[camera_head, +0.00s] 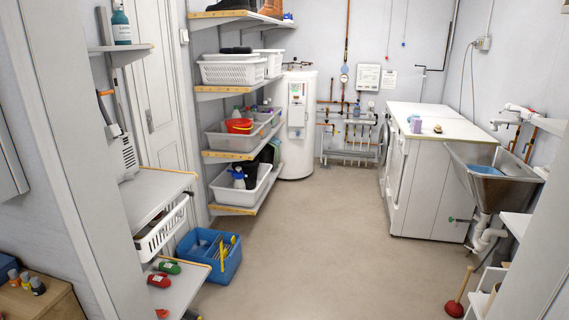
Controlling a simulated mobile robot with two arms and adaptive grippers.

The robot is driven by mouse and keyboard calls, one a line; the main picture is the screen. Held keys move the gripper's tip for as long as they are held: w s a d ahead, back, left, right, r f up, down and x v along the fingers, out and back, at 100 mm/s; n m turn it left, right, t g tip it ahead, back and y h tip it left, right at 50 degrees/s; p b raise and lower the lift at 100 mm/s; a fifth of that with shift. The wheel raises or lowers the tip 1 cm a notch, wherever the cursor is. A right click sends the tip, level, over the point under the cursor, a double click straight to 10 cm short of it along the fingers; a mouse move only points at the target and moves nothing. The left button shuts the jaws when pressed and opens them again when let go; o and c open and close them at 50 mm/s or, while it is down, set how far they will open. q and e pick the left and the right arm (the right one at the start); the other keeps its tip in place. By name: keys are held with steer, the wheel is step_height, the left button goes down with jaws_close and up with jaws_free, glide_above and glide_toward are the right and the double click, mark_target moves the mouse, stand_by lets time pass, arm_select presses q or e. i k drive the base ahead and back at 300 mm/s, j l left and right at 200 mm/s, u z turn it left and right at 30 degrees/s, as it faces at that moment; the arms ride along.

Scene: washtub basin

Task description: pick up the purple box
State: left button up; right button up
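I cannot make out a purple box anywhere in the head view. The visible boxes and baskets are white, grey or blue. Neither of my grippers shows in the view. The insides of the shelf baskets are partly hidden.
A metal washtub basin (519,191) with a blue item in it stands at the right. A red plunger (454,308) stands on the floor below it. Shelves with baskets (233,69) and a blue caddy (226,268) line the left. The middle floor (325,235) is clear.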

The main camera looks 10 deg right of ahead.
mark_target(417, 123)
steer(key=i+l+z, duration=0.2)
steer(key=i, duration=0.35)
steer(key=i+z, duration=0.2)
steer(key=i, duration=0.35)
steer(key=i+j+z, duration=0.2)
steer(key=i, duration=0.3)
steer(key=i+j+z, duration=0.2)
steer(key=i, duration=0.35)
steer(key=i+j+z, duration=0.2)
steer(key=i, duration=0.35)
steer(key=i+l+z, duration=0.25)
steer(key=i, duration=0.25)
steer(key=i+z, duration=0.25)
steer(key=i, duration=0.2)
steer(key=i+j+z, duration=0.1)
steer(key=i+z, duration=0.2)
steer(key=i, duration=0.2)
steer(key=i+j+z, duration=0.25)
steer(key=i, duration=0.25)
steer(key=i+j+z, duration=0.25)
steer(key=i, duration=0.25)
steer(key=l, duration=0.1)
